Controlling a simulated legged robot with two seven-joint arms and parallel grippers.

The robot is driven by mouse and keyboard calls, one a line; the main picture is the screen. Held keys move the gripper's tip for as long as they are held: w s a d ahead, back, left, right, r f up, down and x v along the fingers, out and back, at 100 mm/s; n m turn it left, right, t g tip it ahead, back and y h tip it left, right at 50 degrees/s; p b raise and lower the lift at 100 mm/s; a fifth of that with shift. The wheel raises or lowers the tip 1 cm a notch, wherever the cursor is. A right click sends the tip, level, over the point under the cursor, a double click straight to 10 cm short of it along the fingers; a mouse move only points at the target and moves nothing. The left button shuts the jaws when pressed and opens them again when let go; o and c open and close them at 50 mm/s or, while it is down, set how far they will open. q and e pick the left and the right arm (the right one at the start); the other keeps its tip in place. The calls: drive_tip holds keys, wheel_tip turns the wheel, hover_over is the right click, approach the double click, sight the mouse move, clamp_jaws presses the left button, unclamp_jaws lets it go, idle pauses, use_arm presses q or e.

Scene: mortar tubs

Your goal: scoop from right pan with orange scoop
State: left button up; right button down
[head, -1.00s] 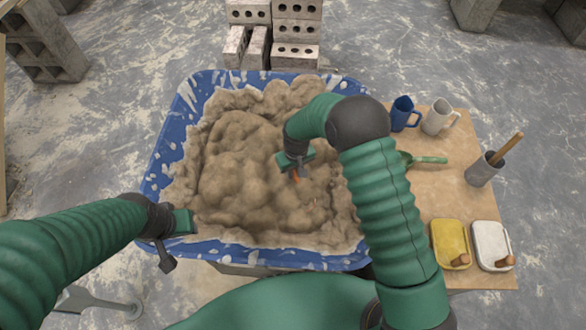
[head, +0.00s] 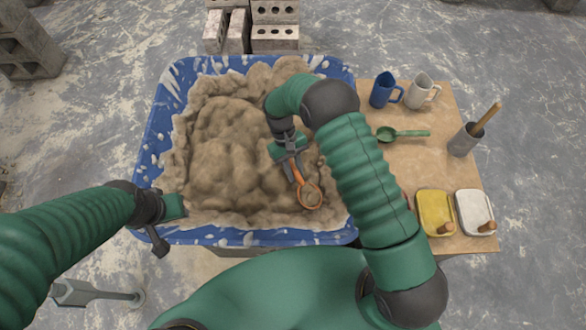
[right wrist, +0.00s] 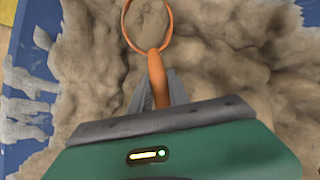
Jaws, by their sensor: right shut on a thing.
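The blue tub (head: 165,98), splashed with pale mortar, holds a wide heap of tan mortar (head: 225,145). My right gripper (head: 293,170) is shut on the handle of the orange scoop (head: 309,194) above the right part of the heap. The scoop's round head points toward the near side and shows tan inside its rim; I cannot tell whether that is a load. In the right wrist view the orange scoop (right wrist: 155,62) extends ahead of the fingers over the mortar. My left gripper (head: 174,206) is at the tub's near left side; its fingers are not clear.
A wooden board (head: 400,160) at the right holds a blue mug (head: 383,90), a white mug (head: 420,92), a green scoop (head: 388,134), a grey cup (head: 462,142) with a wooden handle, a yellow pan (head: 434,206) and a white pan (head: 470,207). Concrete blocks (head: 275,37) stand behind the tub.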

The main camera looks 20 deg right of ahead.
wheel_tip(320, 180, up, 12)
drive_tip(key=w+p, duration=0.1)
drive_tip(key=p, duration=0.6)
drive_tip(key=shift+a+f+g, duration=0.15)
drive_tip(key=shift+g, duration=0.25)
